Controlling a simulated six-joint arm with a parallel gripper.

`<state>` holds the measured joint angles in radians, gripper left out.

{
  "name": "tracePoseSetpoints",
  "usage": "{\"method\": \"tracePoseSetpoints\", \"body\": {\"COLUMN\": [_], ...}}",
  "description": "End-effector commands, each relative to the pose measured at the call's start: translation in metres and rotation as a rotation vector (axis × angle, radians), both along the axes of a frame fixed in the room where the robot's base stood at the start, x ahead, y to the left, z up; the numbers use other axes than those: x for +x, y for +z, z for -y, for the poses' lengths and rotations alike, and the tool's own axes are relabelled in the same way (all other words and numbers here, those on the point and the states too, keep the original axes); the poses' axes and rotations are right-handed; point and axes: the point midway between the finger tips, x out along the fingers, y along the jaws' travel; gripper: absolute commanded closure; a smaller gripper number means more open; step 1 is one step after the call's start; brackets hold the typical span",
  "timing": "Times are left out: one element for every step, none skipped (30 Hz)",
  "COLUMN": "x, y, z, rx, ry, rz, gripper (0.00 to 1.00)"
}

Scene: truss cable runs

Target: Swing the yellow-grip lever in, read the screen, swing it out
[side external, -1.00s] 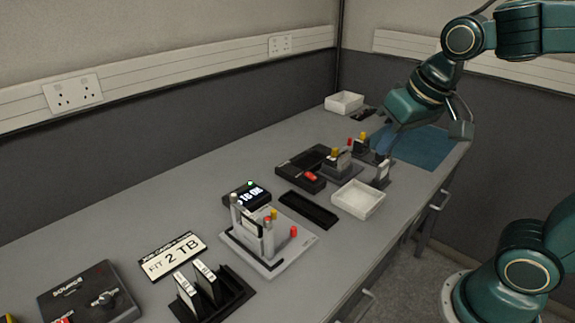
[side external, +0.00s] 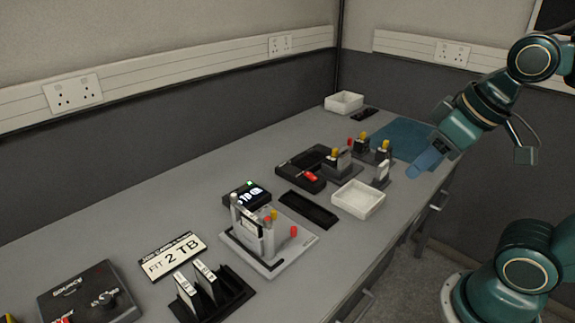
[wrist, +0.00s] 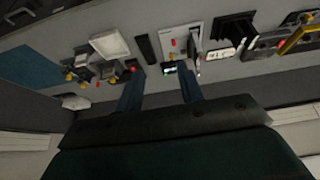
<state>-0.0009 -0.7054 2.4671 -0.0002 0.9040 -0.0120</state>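A small black box with a lit screen (side external: 247,196) stands behind a pale fixture (side external: 300,246). Its white characters are too small to read surely. The fixture carries grey posts, a yellow grip (side external: 274,214) and a red grip (side external: 293,231). Other yellow grips stand on small dark holders farther back, one on the holder by the black tray (side external: 335,152), and others behind it (side external: 362,138) and to its right (side external: 384,146). My gripper (side external: 428,166) is above the bench's right side, apart from all of these. In the wrist view its blue fingers (wrist: 160,72) are spread and empty.
A white tray (side external: 375,204) and a black slotted tray (side external: 308,210) lie between the fixture and the holders. A "FIT 2 TB" card (side external: 172,256), a rack of drives (side external: 235,293) and a "SOURCE" box (side external: 82,293) are at front left. A blue mat (side external: 405,133) lies at the back right.

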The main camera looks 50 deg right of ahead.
Motion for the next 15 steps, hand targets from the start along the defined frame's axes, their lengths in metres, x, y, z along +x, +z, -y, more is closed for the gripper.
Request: {"method": "tracePoseSetpoints", "body": {"x": [0.006, 0.009, 0.015, 0.019, 0.024, 0.031, 0.037, 0.042, 0.050, 0.056, 0.062, 0.070, 0.077, 0.083, 0.091], "y": [0.002, 0.004, 0.005, 0.007, 0.008, 0.010, 0.012, 0.013, 0.014, 0.015, 0.016, 0.017, 0.017, 0.017, 0.017], "z": [0.000, 0.000, 0.000, 0.000, -0.001, -0.001, -0.001, -0.001, -0.001, -0.002, -0.002, -0.002, -0.002, -0.002, -0.003], "rx": [-0.002, -0.003, -0.006, -0.008, -0.010, -0.013, -0.015, -0.017, -0.021, -0.023, -0.025, -0.028, -0.031, -0.032, -0.035], "ry": [0.004, 0.008, 0.013, 0.017, 0.022, 0.029, 0.035, 0.041, 0.047, 0.053, 0.059, 0.067, 0.072, 0.077, 0.084], "rz": [-0.010, -0.015, -0.024, -0.030, -0.038, -0.048, -0.056, -0.063, -0.074, -0.083, -0.090, -0.101, -0.108, -0.116, -0.127], "gripper": [0.62, 0.62, 0.62, 0.62, 0.62, 0.62, 0.62, 0.62, 0.62, 0.62, 0.62, 0.62, 0.62, 0.62, 0.62]}}
